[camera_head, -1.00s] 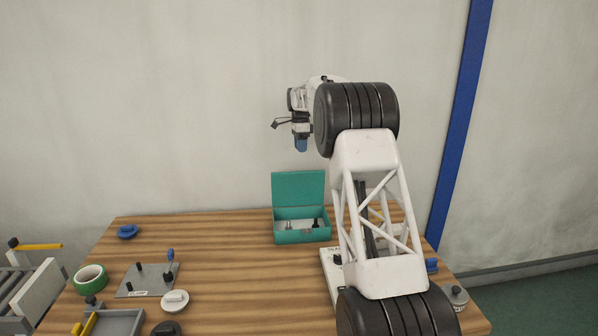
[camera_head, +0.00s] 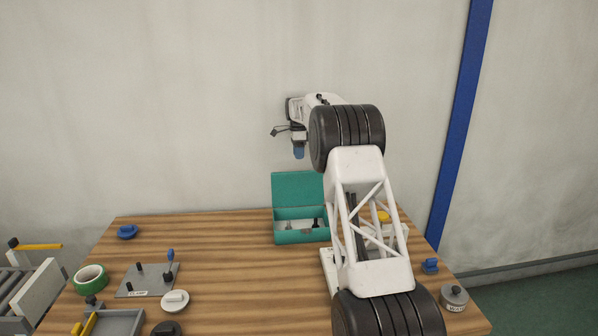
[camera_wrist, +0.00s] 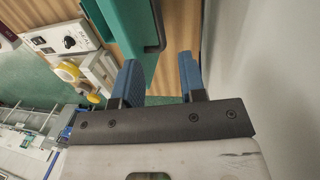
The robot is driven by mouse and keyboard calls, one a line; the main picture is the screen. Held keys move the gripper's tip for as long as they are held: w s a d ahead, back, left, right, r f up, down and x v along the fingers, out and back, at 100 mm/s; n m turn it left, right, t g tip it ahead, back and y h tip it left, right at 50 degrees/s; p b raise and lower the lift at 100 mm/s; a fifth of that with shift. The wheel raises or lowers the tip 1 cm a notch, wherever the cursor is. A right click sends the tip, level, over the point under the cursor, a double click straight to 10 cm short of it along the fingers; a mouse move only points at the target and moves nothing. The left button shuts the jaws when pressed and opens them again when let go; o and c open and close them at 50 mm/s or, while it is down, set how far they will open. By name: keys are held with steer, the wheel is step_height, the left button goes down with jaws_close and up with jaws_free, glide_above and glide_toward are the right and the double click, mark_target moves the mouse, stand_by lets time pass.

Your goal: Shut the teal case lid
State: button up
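The teal case (camera_head: 300,237) stands at the back of the wooden table. Its lid (camera_head: 297,188) is open and stands roughly upright at the back, and two small items show inside. In the wrist view a teal part of the case (camera_wrist: 125,25) lies at the top, just beyond my fingers. My gripper (camera_head: 299,153) is above the case, with its blue fingertips pointing down. In the wrist view the two blue fingers (camera_wrist: 160,80) are apart with nothing between them. My arm partly hides the case's right side.
A white panel (camera_head: 327,268) stands right of the case, partly behind my arm. A wall rises close behind the table. A green tape roll (camera_head: 91,278), a grey plate (camera_head: 146,281) and a blue piece (camera_head: 128,232) lie left.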

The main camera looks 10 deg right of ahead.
mark_target(298, 187)
steer(key=shift+s+f, duration=0.2)
steer(key=shift+f, duration=1)
steer(key=shift+s+f, duration=0.2)
steer(key=shift+f, duration=1)
steer(key=shift+s+f, duration=0.2)
steer(key=shift+f, duration=1)
jaws_close()
